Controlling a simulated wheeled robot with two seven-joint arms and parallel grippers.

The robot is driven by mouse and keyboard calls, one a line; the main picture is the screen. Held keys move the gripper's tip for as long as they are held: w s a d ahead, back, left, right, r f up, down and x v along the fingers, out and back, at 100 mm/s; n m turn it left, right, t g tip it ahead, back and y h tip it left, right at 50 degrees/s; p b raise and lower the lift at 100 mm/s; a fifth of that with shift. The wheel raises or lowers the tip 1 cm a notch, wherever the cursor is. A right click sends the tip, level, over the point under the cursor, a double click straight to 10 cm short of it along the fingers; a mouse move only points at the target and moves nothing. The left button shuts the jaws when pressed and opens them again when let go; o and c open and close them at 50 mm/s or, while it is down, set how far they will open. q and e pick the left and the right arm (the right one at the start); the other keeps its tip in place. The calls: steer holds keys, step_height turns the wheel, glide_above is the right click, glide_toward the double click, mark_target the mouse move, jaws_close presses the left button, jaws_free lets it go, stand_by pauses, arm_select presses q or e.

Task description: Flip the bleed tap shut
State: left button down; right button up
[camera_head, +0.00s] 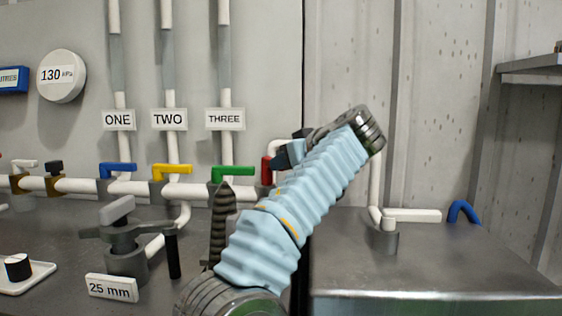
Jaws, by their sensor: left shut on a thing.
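Lever taps sit along a white pipe at the back: blue (118,169), yellow (172,169) and green (232,171), with handles lying level to the right. A red tap handle (266,170) stands more upright beside them, partly hidden by my arm. Further left are a white-handled tap (24,164) and a small black-handled tap (54,167). No label reads "bleed", so I cannot tell which is the bleed tap. My left gripper (281,160) is at the red handle and seems shut on it; the forearm hides most of the contact. My right gripper is not in view.
A clamp-like fitting (122,234) with a grey handle and a "25 mm" plate (111,287) stand front left. A dark ridged upright piece (222,222) is close to my arm. A metal bench (450,262) on the right holds a white lever (412,215) and a blue hook (464,211).

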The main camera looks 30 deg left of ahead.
arm_select(q)
steer(key=shift+w+n+g, duration=0.2)
steer(key=shift+n+g, duration=0.1)
steer(key=shift+g, duration=0.1)
steer(key=c, duration=1)
jaws_free()
steer(key=shift+o, duration=0.2)
